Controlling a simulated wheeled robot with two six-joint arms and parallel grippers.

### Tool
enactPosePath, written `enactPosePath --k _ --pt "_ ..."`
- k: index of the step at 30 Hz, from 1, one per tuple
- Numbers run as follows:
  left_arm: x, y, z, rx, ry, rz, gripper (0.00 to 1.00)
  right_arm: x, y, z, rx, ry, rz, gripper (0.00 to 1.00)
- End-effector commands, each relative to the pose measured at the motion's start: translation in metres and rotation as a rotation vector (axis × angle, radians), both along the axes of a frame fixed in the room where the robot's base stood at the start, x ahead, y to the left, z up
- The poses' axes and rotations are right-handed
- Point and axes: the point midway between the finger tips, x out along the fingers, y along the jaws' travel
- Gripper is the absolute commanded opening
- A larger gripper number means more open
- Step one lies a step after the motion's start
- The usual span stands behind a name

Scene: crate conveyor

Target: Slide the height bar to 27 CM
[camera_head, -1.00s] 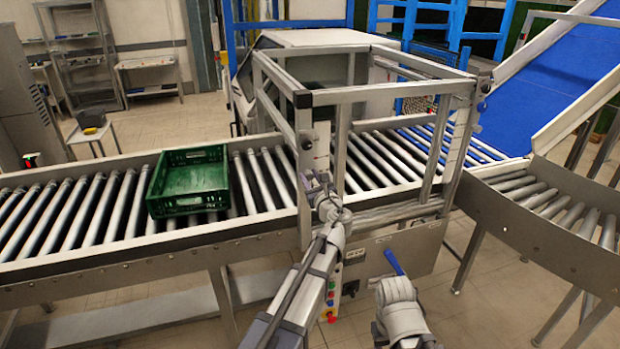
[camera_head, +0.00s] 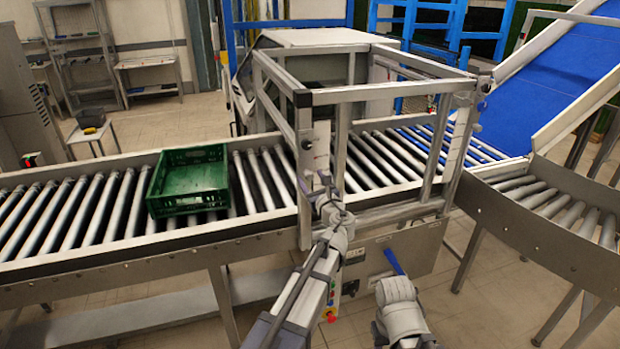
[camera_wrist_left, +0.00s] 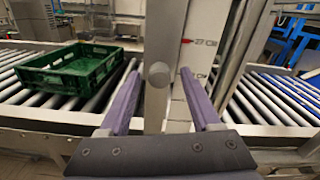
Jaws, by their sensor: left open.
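The height bar (camera_head: 392,90) is the grey metal frame over the roller conveyor. Its near left post (camera_head: 304,150) stands in front of my left gripper (camera_head: 314,182). In the left wrist view, a round grey knob (camera_wrist_left: 159,75) sits on the post, between the two open purple fingers of my left gripper (camera_wrist_left: 159,71). The fingers appear apart from the knob. A white scale (camera_wrist_left: 201,50) with a small red pointer shows beside the knob; a printed figure there looks like 20, but is hard to read.
A green crate (camera_head: 189,181) rests on the rollers left of the frame. A control box (camera_head: 395,250) hangs below the conveyor, behind my arms. A blue belt (camera_head: 550,75) slopes up at the right. A curved roller section (camera_head: 545,222) lies at right.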

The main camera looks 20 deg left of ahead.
Motion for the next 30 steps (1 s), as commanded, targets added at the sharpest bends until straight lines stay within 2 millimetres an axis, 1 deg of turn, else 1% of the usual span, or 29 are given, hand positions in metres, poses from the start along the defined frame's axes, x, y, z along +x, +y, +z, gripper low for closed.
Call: enactPosePath --k 1,3,6,10,15,25,28,29,30 --pt "-0.011 -0.005 0.0 0.0 0.0 -0.003 0.64 0.0 0.0 0.0 0.0 0.0 0.0 0.5" --pt "-0.021 -0.012 0.0 0.0 0.0 -0.002 0.64 0.0 0.0 0.0 0.0 0.0 0.0 0.5" --pt "-0.034 -0.021 0.0 0.0 0.0 -0.003 0.64 0.0 0.0 0.0 0.0 0.0 0.0 0.5" --pt "-0.046 -0.03 0.0 0.0 0.0 -0.002 0.64 0.0 0.0 0.0 0.0 0.0 0.0 0.5" --pt "-0.053 -0.034 0.0 0.0 0.0 0.0 0.64 0.0 0.0 0.0 0.0 0.0 0.0 0.5" --pt "-0.054 -0.035 -0.001 -0.009 -0.002 0.002 0.64 0.0 0.0 0.0 0.0 0.0 0.0 0.5" --pt "-0.063 -0.032 -0.011 -0.109 -0.017 0.03 0.64 0.0 0.0 0.0 0.0 0.0 0.0 0.5" --pt "-0.068 -0.03 -0.017 -0.168 -0.027 0.049 0.64 0.0 0.0 0.0 0.0 0.0 0.0 0.5" --pt "-0.078 -0.028 -0.027 -0.266 -0.042 0.081 0.64 0.0 0.0 0.0 0.0 0.0 0.0 0.5"
